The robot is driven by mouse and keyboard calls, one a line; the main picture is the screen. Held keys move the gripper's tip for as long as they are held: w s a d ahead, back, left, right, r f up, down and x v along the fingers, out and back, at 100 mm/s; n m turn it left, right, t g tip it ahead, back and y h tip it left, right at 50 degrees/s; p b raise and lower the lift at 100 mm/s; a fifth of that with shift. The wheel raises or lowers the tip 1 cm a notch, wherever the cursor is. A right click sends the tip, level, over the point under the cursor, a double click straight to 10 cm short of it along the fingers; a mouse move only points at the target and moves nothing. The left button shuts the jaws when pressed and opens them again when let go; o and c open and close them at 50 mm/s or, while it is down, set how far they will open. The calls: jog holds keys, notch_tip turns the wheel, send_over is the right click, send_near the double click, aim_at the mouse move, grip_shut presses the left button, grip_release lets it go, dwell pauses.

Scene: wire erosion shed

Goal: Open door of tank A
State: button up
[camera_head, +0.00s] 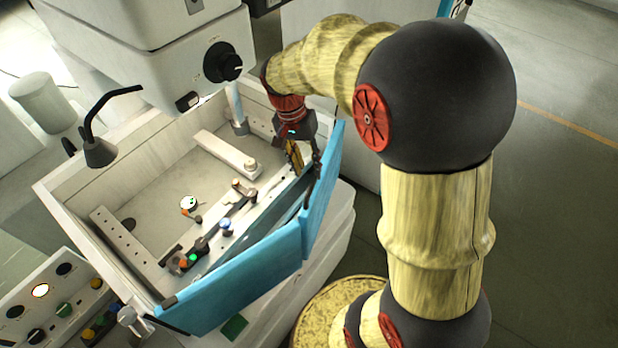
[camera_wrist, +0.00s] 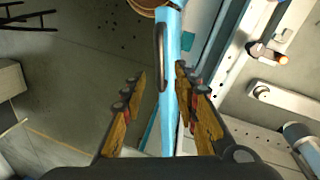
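The tank (camera_head: 72,207) is a pale open-topped basin with blue door panels (camera_head: 240,288) along its front and right side; I see no letter on it. A dark bar handle (camera_head: 313,180) stands on the blue panel near the right corner. My gripper (camera_head: 297,160) is over that panel's top edge, pointing down. In the wrist view my gripper (camera_wrist: 161,75) is open, one finger on each side. The blue panel (camera_wrist: 170,95) and the black handle (camera_wrist: 160,58) show between the fingers. I cannot tell whether either finger touches them.
Inside the tank are a clamp bar (camera_head: 226,153) and small fixtures with workpieces. A machine head (camera_head: 190,60) with a black knob overhangs the back. A lamp (camera_head: 100,150) stands at the left, and a control panel (camera_head: 50,300) is at lower left. The floor at right is clear.

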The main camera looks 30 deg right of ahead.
aim_at(312, 182)
jog(key=shift+s+d+f, duration=0.1)
jog(key=shift+s+f, duration=0.05)
jog(key=shift+f, duration=0.75)
jog(key=shift+s+d+f, duration=0.15)
jog(key=shift+f, duration=0.75)
jog(key=shift+s+d+f, duration=0.1)
jog(key=shift+s+f, duration=0.05)
jog(key=shift+f, duration=0.75)
jog(key=c, duration=0.3)
grip_shut()
